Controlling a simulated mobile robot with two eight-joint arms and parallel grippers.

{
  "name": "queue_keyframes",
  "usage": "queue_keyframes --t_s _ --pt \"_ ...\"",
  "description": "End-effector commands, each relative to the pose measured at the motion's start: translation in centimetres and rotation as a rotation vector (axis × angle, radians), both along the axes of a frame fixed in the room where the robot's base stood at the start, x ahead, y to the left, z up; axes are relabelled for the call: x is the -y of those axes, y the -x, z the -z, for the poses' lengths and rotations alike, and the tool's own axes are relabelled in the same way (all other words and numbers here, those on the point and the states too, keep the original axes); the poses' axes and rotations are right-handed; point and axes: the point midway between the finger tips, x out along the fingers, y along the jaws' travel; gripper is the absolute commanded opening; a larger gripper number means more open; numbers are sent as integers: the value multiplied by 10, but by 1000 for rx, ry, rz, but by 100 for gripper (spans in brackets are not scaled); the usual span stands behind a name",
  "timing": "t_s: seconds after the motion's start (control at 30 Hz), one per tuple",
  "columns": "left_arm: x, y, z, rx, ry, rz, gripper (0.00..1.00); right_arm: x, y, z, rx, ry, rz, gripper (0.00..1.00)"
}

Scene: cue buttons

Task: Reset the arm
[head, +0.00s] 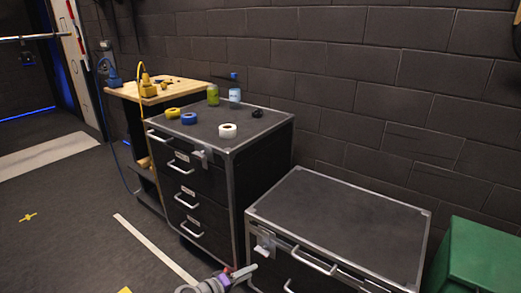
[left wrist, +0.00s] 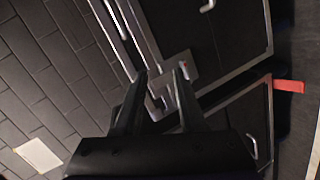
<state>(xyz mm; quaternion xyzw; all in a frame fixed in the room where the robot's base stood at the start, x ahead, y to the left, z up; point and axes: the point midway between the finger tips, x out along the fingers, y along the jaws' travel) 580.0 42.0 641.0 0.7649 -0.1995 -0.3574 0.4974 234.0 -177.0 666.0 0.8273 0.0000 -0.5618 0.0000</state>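My left gripper (head: 243,272) shows at the bottom edge of the head view, in front of the low black case (head: 345,215). In the left wrist view the two dark fingers of my left gripper (left wrist: 161,73) stand apart with nothing between them. Beyond them are a metal latch and the metal edges of dark cases; contact with them is not visible. Most of my left arm is outside the head view. My right gripper is not in view. I see no cue buttons that I can identify.
A taller black drawer cabinet (head: 185,190) carries yellow, blue and white tape rolls (head: 228,131), a green can (head: 213,95) and a blue-labelled can (head: 235,98). A wooden workbench (head: 165,92) stands behind left, a green box (head: 488,255) at right. The floor at left is mostly clear.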

Motion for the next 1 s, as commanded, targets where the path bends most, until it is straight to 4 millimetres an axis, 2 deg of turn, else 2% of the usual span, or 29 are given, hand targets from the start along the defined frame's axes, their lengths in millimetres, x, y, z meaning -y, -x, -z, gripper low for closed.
queue_keyframes --t_s 0.03,0.1,0.27,0.43,0.6,0.8,1.0 --pt "0 17 -12 -13 -56 21 40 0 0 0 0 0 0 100" --pt "-3 41 -21 -33 -141 53 40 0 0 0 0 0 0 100" --pt "-15 101 -37 -84 -335 114 40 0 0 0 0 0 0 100" --pt "-38 172 -44 -140 -547 169 40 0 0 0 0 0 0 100" --pt "-69 241 -41 -196 -755 209 40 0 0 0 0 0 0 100" --pt "-103 301 -33 -246 -948 233 40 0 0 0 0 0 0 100" --pt "-133 346 -24 -281 -1101 243 40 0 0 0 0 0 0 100"
